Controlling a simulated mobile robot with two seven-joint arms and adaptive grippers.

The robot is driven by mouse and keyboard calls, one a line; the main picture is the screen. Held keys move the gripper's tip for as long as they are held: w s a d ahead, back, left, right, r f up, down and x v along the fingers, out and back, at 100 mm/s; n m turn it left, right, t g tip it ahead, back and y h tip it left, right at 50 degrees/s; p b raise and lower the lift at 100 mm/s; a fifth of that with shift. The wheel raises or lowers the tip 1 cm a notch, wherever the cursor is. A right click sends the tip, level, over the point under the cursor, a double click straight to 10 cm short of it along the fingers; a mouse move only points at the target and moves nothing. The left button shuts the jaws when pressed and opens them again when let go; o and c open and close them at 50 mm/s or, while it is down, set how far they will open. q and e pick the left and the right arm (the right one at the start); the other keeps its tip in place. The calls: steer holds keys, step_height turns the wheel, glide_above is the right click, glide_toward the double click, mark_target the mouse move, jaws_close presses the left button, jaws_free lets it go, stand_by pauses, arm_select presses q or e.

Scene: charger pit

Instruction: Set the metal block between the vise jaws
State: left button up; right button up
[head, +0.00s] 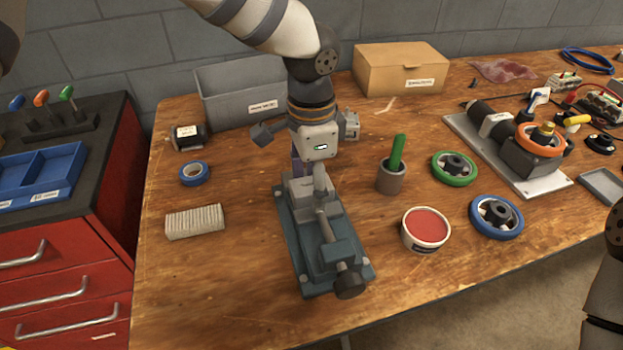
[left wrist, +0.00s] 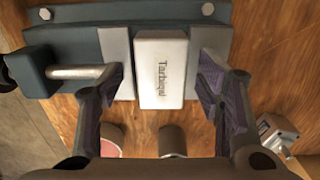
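The blue-grey vise (head: 328,262) stands on the wooden table, with its screw handle toward the front. In the left wrist view, the pale metal block (left wrist: 163,70) lies between the vise's two light grey jaws, the left jaw (left wrist: 117,50) and the right jaw (left wrist: 210,42). The block sticks out past the jaws at its lower end in that view. My left gripper (head: 308,158) is above the back end of the vise. Its dark fingers are spread wide on both sides of the block, apart from it. In the head view the gripper mostly hides the block. My right gripper is out of view.
A grey bin (head: 225,90) and a cardboard box (head: 400,70) stand behind. A cup with a green handle (head: 391,178), a red-topped tub (head: 425,228) and ringed wheels lie right of the vise. Blue tape (head: 194,173) and a ribbed pale block (head: 195,222) lie left.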

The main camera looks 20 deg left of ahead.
mark_target(311, 185)
arm_select(q)
step_height(311, 185, up, 12)
stand_by(0.4)
